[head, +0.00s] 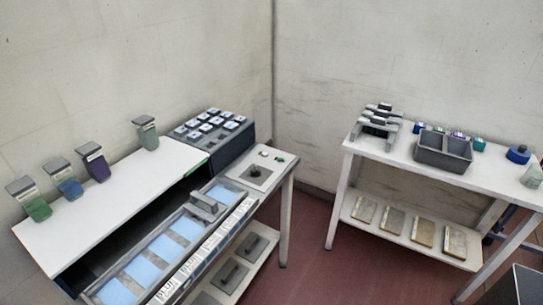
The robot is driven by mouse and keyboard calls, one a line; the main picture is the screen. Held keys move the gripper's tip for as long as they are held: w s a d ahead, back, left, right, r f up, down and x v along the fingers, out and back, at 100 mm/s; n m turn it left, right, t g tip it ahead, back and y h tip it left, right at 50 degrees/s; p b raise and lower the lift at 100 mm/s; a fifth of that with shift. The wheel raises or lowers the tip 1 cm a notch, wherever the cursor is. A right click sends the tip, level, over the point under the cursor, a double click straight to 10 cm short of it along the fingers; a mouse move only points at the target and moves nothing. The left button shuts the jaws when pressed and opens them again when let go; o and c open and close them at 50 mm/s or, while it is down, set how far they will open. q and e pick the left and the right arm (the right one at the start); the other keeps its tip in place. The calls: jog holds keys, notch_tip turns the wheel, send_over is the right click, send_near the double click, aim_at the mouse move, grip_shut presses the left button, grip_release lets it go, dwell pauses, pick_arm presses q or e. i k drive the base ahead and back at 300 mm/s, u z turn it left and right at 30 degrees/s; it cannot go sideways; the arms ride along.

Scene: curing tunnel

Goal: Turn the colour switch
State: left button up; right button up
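What looks like the colour switch (256,173) is a small dark knob on a light grey square plate. It is at the right end of the left bench. Neither of my grippers is in view, and nothing touches the knob.
Left of the switch, a long tray (150,277) with light blue panels runs along the bench. A dark block of buttons (235,145) stands behind. A separate right table (405,152) holds a grey bin (443,160). Red floor lies between.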

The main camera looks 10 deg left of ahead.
aim_at(256, 172)
jog(key=z, duration=0.35)
jog(key=k, duration=0.4)
jog(key=z, duration=1.1)
jog(key=i, duration=0.3)
jog(key=u, duration=0.8)
jog(key=i, duration=0.9)
jog(key=u, duration=0.8)
